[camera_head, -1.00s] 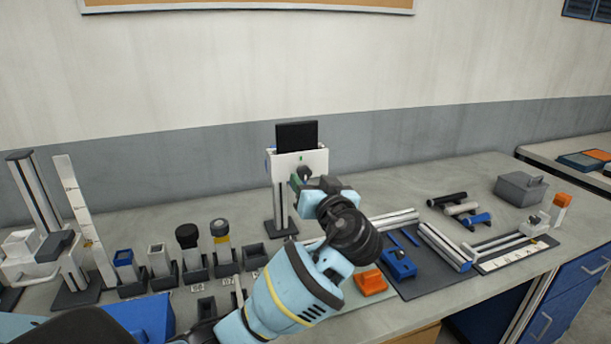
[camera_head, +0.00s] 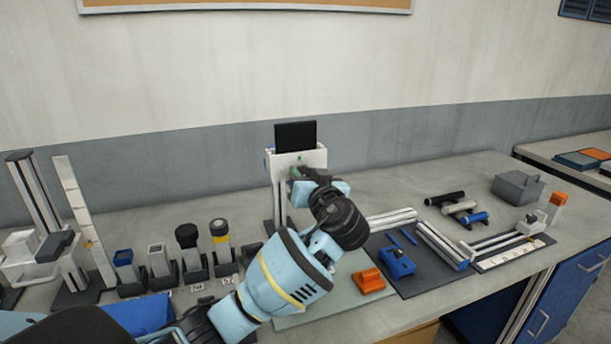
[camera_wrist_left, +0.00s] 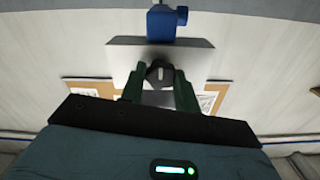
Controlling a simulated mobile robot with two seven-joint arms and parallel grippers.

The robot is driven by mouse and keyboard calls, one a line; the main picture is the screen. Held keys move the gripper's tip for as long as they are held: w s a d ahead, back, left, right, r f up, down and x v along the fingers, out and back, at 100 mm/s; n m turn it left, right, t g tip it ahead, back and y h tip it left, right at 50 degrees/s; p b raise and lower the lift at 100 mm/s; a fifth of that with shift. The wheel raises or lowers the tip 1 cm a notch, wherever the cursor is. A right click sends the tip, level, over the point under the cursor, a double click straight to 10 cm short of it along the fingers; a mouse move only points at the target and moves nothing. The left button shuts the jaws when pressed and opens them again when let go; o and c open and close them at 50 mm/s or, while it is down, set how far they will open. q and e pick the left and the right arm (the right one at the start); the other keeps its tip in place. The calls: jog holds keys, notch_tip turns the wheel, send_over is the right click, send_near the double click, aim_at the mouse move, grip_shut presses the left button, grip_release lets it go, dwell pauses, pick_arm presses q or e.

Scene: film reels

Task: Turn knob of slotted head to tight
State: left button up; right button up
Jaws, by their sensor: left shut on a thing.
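The slotted head (camera_head: 284,160) is a white box on a dark and white post, with a black panel (camera_head: 296,136) standing above it and a small green mark on its front. My left gripper (camera_head: 304,173) reaches up to its front face, and the arm hides part of it. In the left wrist view the white head (camera_wrist_left: 195,62) has a dark round knob (camera_wrist_left: 160,74) with a light line on it. The green fingers of my left gripper (camera_wrist_left: 160,90) are on both sides of the knob, shut on it. My right gripper is not in view.
Several holders with blocks and cylinders (camera_head: 188,240) stand to the left. An orange block (camera_head: 367,281) and a blue block (camera_head: 397,262) lie to the right of my arm. Rails (camera_head: 444,246) and a grey box (camera_head: 517,187) are further right.

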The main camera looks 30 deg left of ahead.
pick_arm(q)
jog(key=shift+m, duration=0.4)
jog(key=m, duration=0.8)
jog(key=shift+f, duration=0.1)
jog(key=m, duration=0.5)
jog(key=shift+f+m, duration=0.2)
jog(key=shift+m, duration=10.9)
